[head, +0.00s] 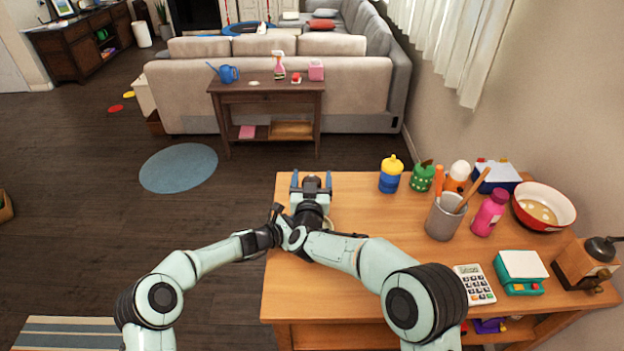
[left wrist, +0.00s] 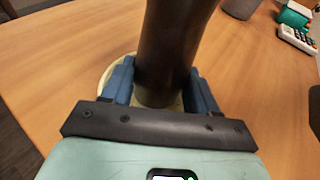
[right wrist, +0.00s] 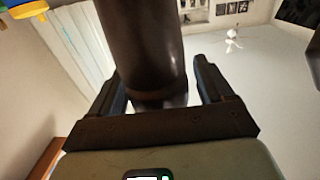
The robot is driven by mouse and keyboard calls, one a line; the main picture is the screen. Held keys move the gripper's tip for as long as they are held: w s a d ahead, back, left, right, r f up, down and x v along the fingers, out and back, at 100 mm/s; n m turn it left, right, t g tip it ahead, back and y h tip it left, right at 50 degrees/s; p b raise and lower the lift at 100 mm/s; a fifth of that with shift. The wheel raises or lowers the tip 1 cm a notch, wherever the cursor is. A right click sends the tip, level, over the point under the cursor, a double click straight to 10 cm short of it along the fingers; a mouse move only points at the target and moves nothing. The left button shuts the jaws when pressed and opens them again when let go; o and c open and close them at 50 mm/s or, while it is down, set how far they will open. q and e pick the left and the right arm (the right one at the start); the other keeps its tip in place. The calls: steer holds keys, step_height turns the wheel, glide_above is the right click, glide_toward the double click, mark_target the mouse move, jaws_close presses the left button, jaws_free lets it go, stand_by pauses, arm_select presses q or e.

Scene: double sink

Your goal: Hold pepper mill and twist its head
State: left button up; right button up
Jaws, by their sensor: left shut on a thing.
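The pepper mill is a dark brown, glossy cylinder (left wrist: 172,45). In the left wrist view my left gripper (left wrist: 162,85) is shut on it with a blue finger on each side. A cream round base or dish (left wrist: 108,72) shows around the mill's foot. In the right wrist view the mill (right wrist: 145,45) stands between the fingers of my right gripper (right wrist: 162,85), with a gap beside the right finger. In the head view my right gripper (head: 311,181) is over the table's left part; my left gripper and most of the mill are hidden there.
The wooden table (head: 390,235) is bare near its left front. Its right side holds a grey utensil cup (head: 442,218), pink bottle (head: 489,212), red-white bowl (head: 544,204), calculator (head: 474,284), green scale (head: 520,270) and coffee grinder (head: 585,264). A blue-yellow bottle (head: 390,175) stands at the back.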

arm_select(q)
steer(key=shift+f, duration=0.15)
arm_select(e)
steer(key=shift+s, duration=0.1)
arm_select(q)
steer(key=o, duration=1.2)
arm_select(e)
steer(key=s, duration=1.1)
steer(key=shift+s+a, duration=0.35)
steer(key=shift+s, duration=0.05)
arm_select(q)
steer(key=v, duration=1.1)
steer(key=shift+s+a+r, duration=0.3)
steer(key=shift+a, duration=0.05)
